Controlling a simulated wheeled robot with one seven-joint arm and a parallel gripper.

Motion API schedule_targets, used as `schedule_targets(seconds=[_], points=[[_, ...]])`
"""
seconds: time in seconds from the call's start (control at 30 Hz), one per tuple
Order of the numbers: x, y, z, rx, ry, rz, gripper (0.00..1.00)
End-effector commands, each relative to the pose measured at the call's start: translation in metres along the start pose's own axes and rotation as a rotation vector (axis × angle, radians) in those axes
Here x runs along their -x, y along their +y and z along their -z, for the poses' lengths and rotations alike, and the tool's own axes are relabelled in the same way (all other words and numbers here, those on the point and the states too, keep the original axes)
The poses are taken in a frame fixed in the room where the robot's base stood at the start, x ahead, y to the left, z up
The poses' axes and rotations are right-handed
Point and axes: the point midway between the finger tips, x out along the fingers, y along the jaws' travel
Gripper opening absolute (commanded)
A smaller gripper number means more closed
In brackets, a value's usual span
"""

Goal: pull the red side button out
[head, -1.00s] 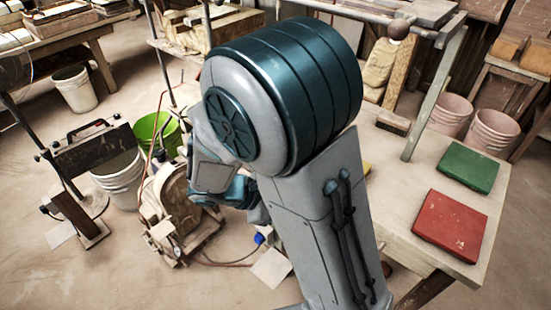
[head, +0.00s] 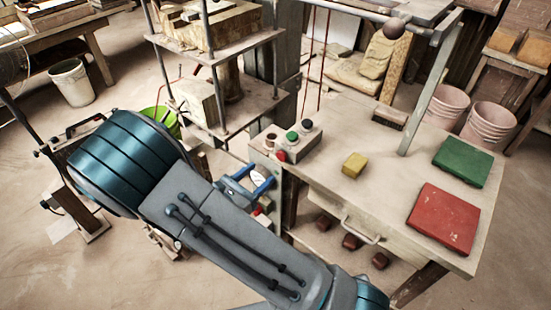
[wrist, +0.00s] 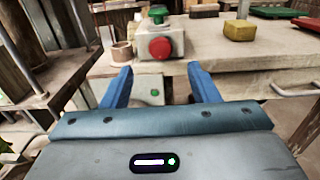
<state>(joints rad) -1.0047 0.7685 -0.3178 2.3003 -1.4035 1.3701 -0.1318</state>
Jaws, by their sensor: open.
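The red side button (wrist: 160,47) is a round knob on the near side face of a small grey control box (wrist: 187,38). The button also shows in the head view (head: 281,157) at the table's left end. A green button (wrist: 157,13) stands on the box's top. My gripper (wrist: 160,68) is open and empty, its two blue fingers apart and pointing at the box. In the wrist view the red button lies between the finger lines, slightly beyond and above the tips. The gripper also shows in the head view (head: 263,174), left of and below the box, apart from the button.
A yellow block (head: 354,165), a green slab (head: 462,162) and a red slab (head: 443,219) lie on the table (head: 400,170). A drawer handle (head: 361,232) juts from its front. A press frame (head: 212,60) stands left of the table. A panel with a green spot (wrist: 154,91) shows below the tabletop.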

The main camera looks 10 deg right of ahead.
Motion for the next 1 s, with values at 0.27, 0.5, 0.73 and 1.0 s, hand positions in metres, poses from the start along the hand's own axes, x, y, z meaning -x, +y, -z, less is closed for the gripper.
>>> schedule_targets(seconds=[0.27, 0.5, 0.73, 1.0], points=[[-0.056, -0.001, -0.001, 0.0, -0.001, 0.004, 0.55], [-0.077, -0.001, 0.0, 0.0, 0.0, 0.002, 0.55], [-0.079, 0.0, 0.0, -0.001, 0.001, 0.001, 0.55], [-0.079, 0.0, 0.0, -0.001, 0.001, 0.001, 0.02]])
